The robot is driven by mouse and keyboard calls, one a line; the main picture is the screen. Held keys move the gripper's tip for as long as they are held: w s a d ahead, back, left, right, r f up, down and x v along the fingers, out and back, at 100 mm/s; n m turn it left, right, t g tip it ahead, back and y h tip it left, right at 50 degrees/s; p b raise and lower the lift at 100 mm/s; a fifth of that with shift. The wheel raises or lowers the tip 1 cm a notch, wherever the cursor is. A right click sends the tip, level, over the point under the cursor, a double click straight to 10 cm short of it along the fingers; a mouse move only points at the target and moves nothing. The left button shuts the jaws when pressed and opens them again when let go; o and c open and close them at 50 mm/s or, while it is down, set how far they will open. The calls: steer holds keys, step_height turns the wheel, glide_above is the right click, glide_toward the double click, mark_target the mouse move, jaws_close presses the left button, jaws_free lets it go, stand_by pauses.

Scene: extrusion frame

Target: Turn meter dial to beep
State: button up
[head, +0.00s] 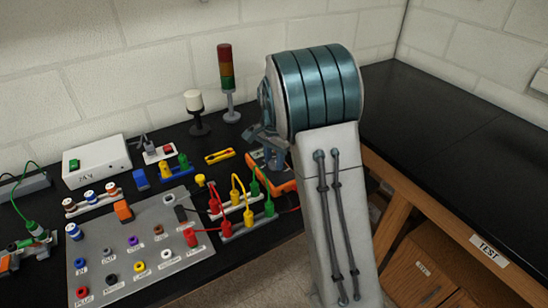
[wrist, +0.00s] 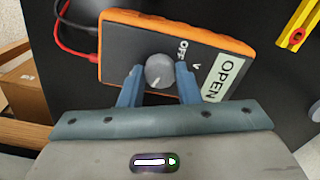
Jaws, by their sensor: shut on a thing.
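The meter is an orange-edged box with a dark face (wrist: 120,45), lying on the black bench. In the wrist view it shows "OFF" and "V" marks and a pale label reading "OPEN". Its round grey dial (wrist: 159,71) has a light pointer line toward the lower left. My gripper (wrist: 160,82) has its two blue fingers on either side of the dial, shut on it. In the head view the meter (head: 287,187) is partly hidden behind my arm, and my gripper (head: 268,150) is over it. The beep mark is not visible.
Red and black leads (wrist: 78,40) leave the meter's left side in the wrist view. In the head view, a grey panel of coloured sockets (head: 140,285), colored plugs with wires (head: 240,205) and a signal tower (head: 226,70) stand left of my arm. The bench at right (head: 450,120) is clear.

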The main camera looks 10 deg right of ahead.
mark_target(274, 162)
steer(key=shift+m, duration=1)
steer(key=o, duration=1)
steer(key=shift+r, duration=0.1)
step_height(274, 162, up, 14)
steer(key=shift+f, duration=0.15)
